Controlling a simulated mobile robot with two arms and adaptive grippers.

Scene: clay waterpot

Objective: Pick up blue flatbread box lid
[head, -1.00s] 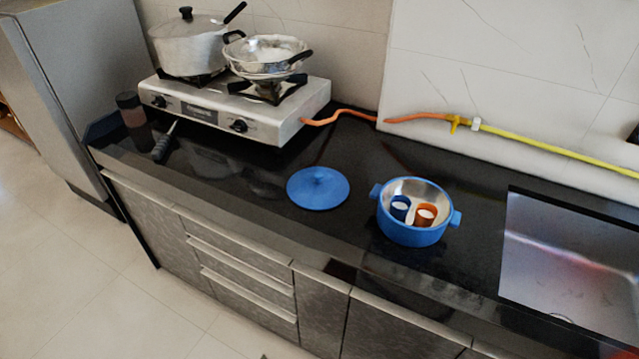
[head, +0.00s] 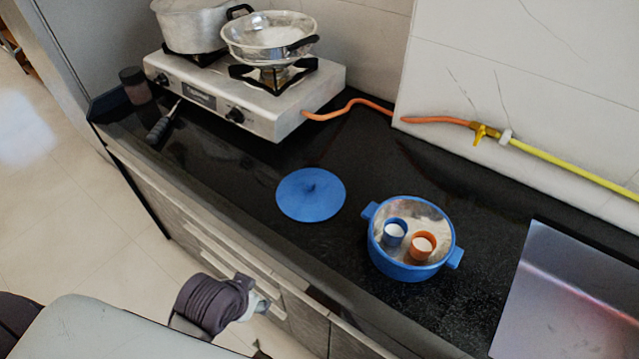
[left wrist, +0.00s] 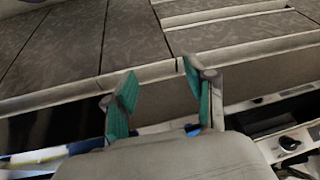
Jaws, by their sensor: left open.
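In the head view my left arm is at the bottom left, below the counter edge, away from the lid. My right gripper is out of view.
A gas stove (head: 230,92) with a pot (head: 190,25) and a metal pan (head: 268,38) stands at the back left. A sink (head: 565,290) lies at the right. A hose (head: 560,155) runs along the wall. The counter around the lid is clear.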

